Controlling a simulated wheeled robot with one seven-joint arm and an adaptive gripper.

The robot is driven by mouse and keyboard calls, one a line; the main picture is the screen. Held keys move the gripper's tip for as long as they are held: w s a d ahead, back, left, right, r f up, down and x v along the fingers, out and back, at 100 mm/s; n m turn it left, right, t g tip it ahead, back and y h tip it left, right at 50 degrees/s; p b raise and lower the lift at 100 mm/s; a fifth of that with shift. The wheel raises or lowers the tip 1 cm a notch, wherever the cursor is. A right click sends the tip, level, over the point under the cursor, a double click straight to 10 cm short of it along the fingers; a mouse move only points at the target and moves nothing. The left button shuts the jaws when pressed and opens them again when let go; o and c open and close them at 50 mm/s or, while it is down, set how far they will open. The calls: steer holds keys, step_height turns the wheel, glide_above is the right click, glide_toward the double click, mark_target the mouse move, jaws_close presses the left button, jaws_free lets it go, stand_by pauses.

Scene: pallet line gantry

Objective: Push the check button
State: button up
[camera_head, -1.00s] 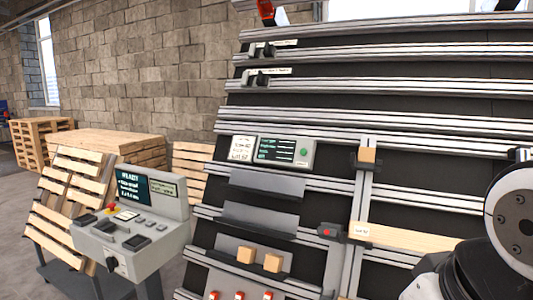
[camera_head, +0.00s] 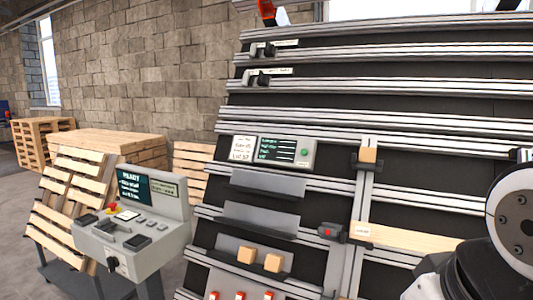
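A light grey panel (camera_head: 274,161) with a dark text screen is mounted on the rack of metal rails. A round green button (camera_head: 305,152) sits at its right end. A grey control console (camera_head: 150,235) stands at the lower left, with a lit screen (camera_head: 134,187) headed READY, a red knob (camera_head: 112,206) and several dark keys. No readable label tells which of these is the check button. White and dark links of my arm show at the right edge. My gripper is out of view, and nothing is seen touching the green button or the console.
The railed rack (camera_head: 400,95) fills the middle and right. A wooden board (camera_head: 405,239) lies across it, close to my arm. Two small wood blocks (camera_head: 246,255) sit on a lower ledge. Pallets (camera_head: 110,145) stand behind the console.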

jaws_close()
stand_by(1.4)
